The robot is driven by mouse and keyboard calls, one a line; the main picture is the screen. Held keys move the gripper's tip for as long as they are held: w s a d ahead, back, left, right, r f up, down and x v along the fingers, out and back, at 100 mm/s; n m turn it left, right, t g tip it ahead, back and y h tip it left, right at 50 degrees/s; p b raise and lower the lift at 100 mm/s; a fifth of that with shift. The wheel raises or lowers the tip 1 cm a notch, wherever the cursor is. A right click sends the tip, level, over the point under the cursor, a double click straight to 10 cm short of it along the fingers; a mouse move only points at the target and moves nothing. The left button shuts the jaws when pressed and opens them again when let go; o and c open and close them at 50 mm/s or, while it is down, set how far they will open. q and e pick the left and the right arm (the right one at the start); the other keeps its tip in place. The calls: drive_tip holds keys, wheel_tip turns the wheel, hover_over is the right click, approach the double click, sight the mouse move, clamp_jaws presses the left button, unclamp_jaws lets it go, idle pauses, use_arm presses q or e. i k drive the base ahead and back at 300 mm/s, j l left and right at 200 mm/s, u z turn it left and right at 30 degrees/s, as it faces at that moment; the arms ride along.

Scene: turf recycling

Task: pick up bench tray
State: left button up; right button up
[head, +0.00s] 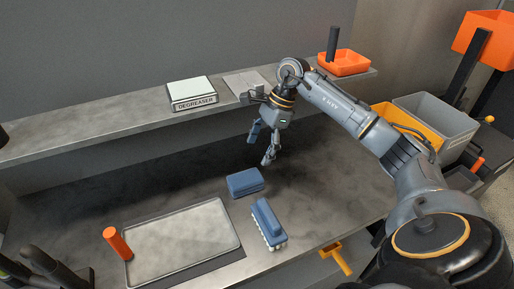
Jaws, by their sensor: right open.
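The bench tray (185,243) is a wide, shallow grey tray with a thin raised rim. It lies flat on the lower worktop at the front left and looks empty. My right gripper (261,150) is open and empty, with blue-grey fingers pointing down. It hangs beyond the tray to the upper right, above the back of the worktop and apart from the tray.
A blue block (245,183) and a blue brush (267,223) lie right of the tray. A raised shelf (120,129) behind holds a degreaser box (191,93) and an orange bin (344,63). Dark objects (45,265) crowd the lower left corner.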

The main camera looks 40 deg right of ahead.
sight(153, 250)
drive_tip(key=k, duration=1.5)
